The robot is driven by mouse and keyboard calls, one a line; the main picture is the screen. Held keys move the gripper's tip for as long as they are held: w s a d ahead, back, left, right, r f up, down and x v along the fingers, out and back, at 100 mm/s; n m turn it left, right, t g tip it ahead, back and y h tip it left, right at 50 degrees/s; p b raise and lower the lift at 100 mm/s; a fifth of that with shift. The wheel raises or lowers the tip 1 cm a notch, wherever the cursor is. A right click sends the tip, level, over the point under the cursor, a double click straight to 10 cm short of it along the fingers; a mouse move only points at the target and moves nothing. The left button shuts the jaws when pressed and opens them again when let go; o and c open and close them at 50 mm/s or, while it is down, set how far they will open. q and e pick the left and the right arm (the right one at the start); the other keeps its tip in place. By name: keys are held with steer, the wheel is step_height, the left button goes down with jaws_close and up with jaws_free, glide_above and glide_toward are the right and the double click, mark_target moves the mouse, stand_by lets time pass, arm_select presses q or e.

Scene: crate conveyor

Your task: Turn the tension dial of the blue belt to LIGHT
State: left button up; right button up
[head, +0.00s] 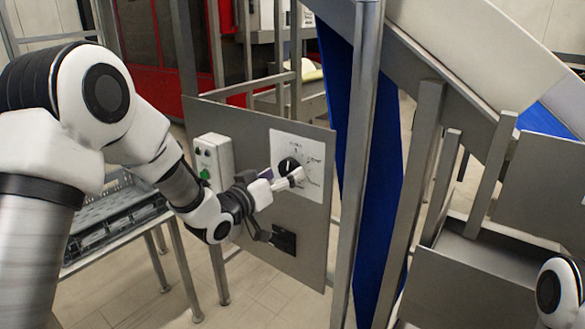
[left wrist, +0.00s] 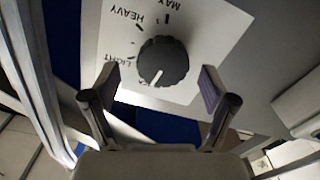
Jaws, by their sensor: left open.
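The black tension dial (head: 288,165) sits on a white label plate (head: 312,150) on a grey panel beside the blue belt (head: 338,75). In the left wrist view the dial (left wrist: 163,60) has a white pointer aimed down and slightly left, at a partly hidden label past LIGHT (left wrist: 122,60). HEAVY and MAX are farther around. My left gripper (head: 290,180) is in front of the dial. In the left wrist view its open fingers (left wrist: 158,85) stand on either side of the dial's lower part, with visible gaps. My right gripper is out of view.
A control box (head: 213,160) with a green button is mounted on the panel left of the dial. A black fitting (head: 284,240) is below. A steel post (head: 355,170) stands close to the panel's right edge. A crate (head: 105,220) lies on a stand at left.

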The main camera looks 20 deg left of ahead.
arm_select(q)
steer(key=shift+x, duration=1.4)
steer(key=shift+a, duration=0.2)
steer(key=c, duration=1.2)
steer(key=shift+m, duration=0.3)
steer(key=m+b, duration=0.2)
steer(key=m, duration=0.2)
steer(key=shift+f, duration=0.1)
steer(key=m+b, duration=0.2)
steer(key=m, duration=0.3)
steer(key=shift+m, duration=0.4)
